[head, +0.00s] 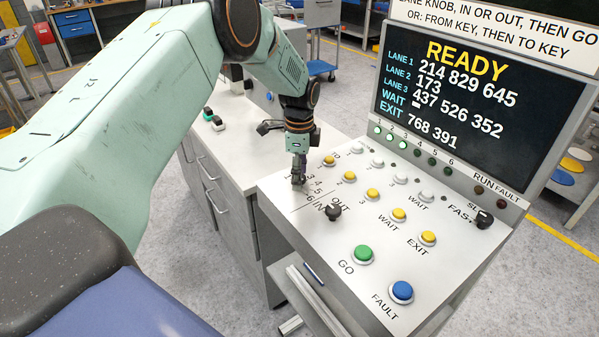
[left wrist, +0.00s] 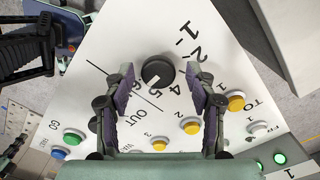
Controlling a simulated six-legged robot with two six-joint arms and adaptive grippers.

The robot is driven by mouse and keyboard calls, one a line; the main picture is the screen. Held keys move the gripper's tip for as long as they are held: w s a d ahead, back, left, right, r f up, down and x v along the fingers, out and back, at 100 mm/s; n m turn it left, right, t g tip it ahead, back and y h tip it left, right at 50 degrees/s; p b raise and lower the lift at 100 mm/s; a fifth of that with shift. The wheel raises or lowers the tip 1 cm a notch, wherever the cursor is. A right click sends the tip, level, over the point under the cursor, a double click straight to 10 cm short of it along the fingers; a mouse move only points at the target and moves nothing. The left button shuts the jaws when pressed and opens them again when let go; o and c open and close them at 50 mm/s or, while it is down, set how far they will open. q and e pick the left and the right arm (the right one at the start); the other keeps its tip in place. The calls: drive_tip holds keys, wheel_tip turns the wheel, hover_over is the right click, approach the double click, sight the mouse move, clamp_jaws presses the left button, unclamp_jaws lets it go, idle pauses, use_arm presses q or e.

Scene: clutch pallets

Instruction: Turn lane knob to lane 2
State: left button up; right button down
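The lane knob (left wrist: 157,71) is a round black knob with a white mark, set in the panel among printed lane numbers. In the left wrist view its mark points down, to the side away from the printed 1 and 2; I cannot tell the exact lane. My left gripper (left wrist: 161,83) has its fingers apart, one on each side of the knob, with gaps showing. In the head view my left gripper (head: 298,177) reaches down over the lane knob and mostly hides it. My right gripper is not clearly seen in either view.
The IN/OUT knob (head: 333,212) stands close by on the panel (head: 300,228). The screen (head: 460,90) reads READY. Dark jointed parts show at the left wrist view's upper left.

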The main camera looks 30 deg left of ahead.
use_arm(q)
drive_tip(key=shift+s+r, duration=0.15)
drive_tip(key=shift+s, duration=0.05)
drive_tip(key=c, duration=0.4)
drive_tip(key=shift+a, duration=0.1)
drive_tip(key=c, duration=0.6)
drive_tip(key=shift+c, duration=0.2)
